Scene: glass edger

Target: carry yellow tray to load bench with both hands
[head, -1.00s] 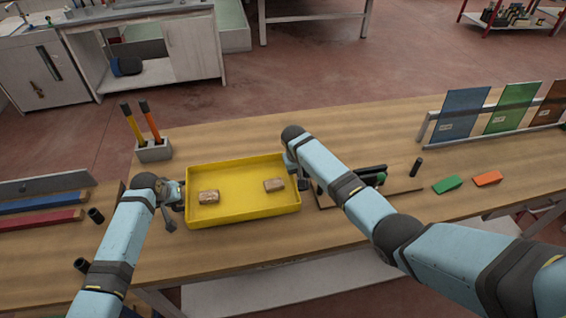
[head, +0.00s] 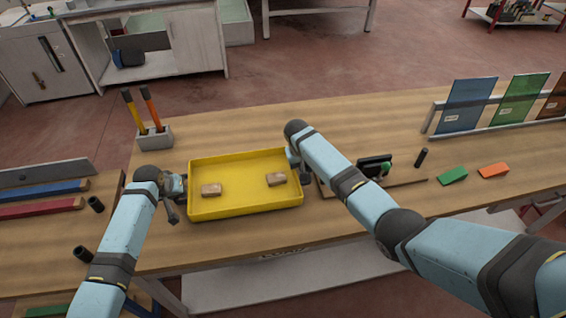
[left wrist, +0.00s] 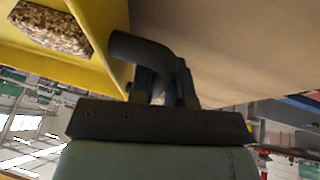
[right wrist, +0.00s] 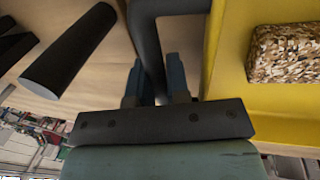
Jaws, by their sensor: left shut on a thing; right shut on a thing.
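The yellow tray (head: 245,209) is level over the wooden bench in the head view, with two brown speckled blocks (head: 211,190) (head: 276,179) inside. My left gripper (head: 176,187) is shut on the dark handle at the tray's left end; this handle shows in the left wrist view (left wrist: 146,50). My right gripper (head: 295,161) is at the right end, partly hidden by my arm. The right wrist view shows it shut on the other dark handle (right wrist: 148,40). I cannot tell whether the tray touches the bench, nor which surface is the load bench.
A grey holder (head: 154,137) with yellow and orange handled tools stands behind the tray. A board (head: 405,182) with dark items lies at its right, near green (head: 453,175) and orange (head: 493,170) blocks. Coloured panels (head: 466,105) stand farther right.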

